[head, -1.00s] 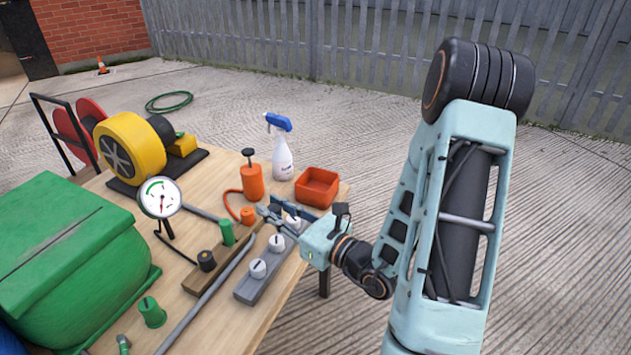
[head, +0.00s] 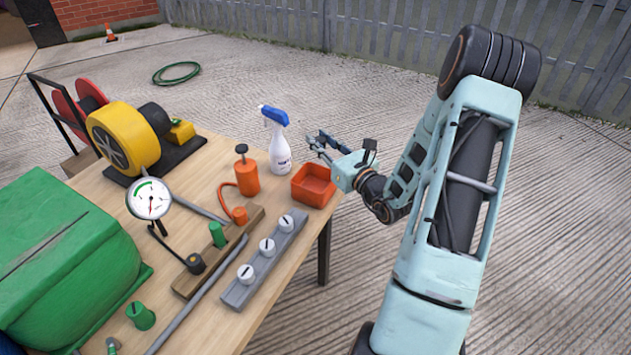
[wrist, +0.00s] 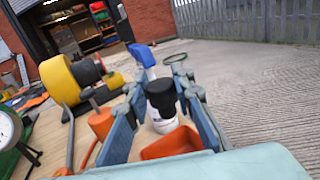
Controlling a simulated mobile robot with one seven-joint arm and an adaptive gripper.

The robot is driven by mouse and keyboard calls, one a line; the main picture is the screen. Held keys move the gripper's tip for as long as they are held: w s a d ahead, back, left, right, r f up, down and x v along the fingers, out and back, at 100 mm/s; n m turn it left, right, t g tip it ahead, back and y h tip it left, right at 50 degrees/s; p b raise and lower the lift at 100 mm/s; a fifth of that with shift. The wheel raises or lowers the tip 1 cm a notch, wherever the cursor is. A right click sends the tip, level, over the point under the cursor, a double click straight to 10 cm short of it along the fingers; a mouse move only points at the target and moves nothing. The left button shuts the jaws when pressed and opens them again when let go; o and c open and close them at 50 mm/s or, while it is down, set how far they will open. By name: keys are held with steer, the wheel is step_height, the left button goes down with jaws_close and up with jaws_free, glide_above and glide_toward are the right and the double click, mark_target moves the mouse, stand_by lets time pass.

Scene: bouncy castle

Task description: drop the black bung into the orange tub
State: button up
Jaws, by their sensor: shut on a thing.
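My gripper (head: 322,143) is shut on the black bung, in the air near the table's far right corner. The black bung (wrist: 161,92) shows between the fingers in the wrist view, with its wider end up; in the head view I cannot make it out clearly. The orange tub (head: 314,186) is an open square box on the table's far right corner. Its inside looks empty in the head view. My gripper appears above and slightly right of it there. In the wrist view the tub (wrist: 172,143) shows low between the fingers, partly hidden by my gripper.
A white spray bottle (head: 280,150) with a blue head stands just left of the tub. An orange pump (head: 247,175), a grey strip with white knobs (head: 265,262), a wooden rack (head: 190,284) and a gauge (head: 150,199) stand further left. Open ground lies right of the table.

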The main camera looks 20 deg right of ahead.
steer(key=shift+d+f, duration=0.15)
step_height(320, 180, down, 6)
steer(key=b, duration=0.4)
steer(key=shift+r+b, duration=0.2)
steer(key=shift+b, duration=0.2)
steer(key=o, duration=1)
steer(key=s, duration=0.4)
steer(key=s+d, duration=0.1)
steer(key=s, duration=0.3)
steer(key=s+d, duration=0.1)
steer(key=s, duration=0.2)
steer(key=shift+s, duration=0.4)
